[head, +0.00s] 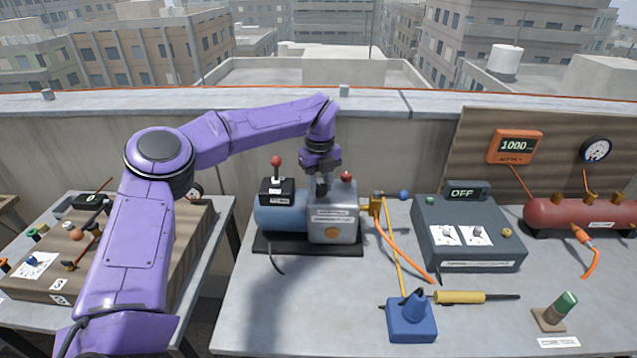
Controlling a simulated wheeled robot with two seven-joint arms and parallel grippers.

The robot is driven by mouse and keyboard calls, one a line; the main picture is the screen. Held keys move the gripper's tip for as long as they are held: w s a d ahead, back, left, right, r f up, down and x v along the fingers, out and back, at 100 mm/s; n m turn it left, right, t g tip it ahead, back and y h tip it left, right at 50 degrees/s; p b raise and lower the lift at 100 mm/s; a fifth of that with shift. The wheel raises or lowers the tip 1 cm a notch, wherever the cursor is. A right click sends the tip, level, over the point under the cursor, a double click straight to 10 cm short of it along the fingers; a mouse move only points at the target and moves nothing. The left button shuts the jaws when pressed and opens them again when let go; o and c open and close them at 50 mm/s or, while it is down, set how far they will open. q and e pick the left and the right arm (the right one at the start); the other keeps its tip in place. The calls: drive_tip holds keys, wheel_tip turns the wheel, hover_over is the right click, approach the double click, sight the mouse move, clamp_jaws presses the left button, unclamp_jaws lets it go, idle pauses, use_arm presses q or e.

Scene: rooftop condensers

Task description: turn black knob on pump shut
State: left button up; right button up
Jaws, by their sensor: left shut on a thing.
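The pump has a blue motor cylinder (280,217) and a grey housing (335,229) on a black base plate. My left gripper (322,190) points down onto the top of the grey housing. It is shut on the black knob there, which the fingers mostly hide, so its angle cannot be read. A red knob (346,177) stands on the housing just right of the gripper. A black switch box with a red-tipped lever (276,162) sits on the motor, left of the gripper. My right gripper is not in view.
A brass valve (377,205) with hoses adjoins the pump's right side. A grey box reading OFF (465,240), a blue device (411,318), a yellow-handled tool (460,297) and a red tank (580,214) stand farther right. The bench front, below the pump, is clear.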

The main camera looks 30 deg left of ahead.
sight(320, 187)
use_arm(q)
drive_tip(key=shift+s+d+f+m, duration=0.1)
drive_tip(key=shift+f+m, duration=0.15)
drive_tip(key=shift+m, duration=0.95)
drive_tip(key=o, duration=1.1)
drive_tip(key=shift+c, duration=0.2)
drive_tip(key=shift+r, duration=0.15)
wheel_tip(320, 187, up, 10)
drive_tip(key=b, duration=0.1)
drive_tip(key=shift+r, duration=0.25)
drive_tip(key=shift+r, duration=0.1)
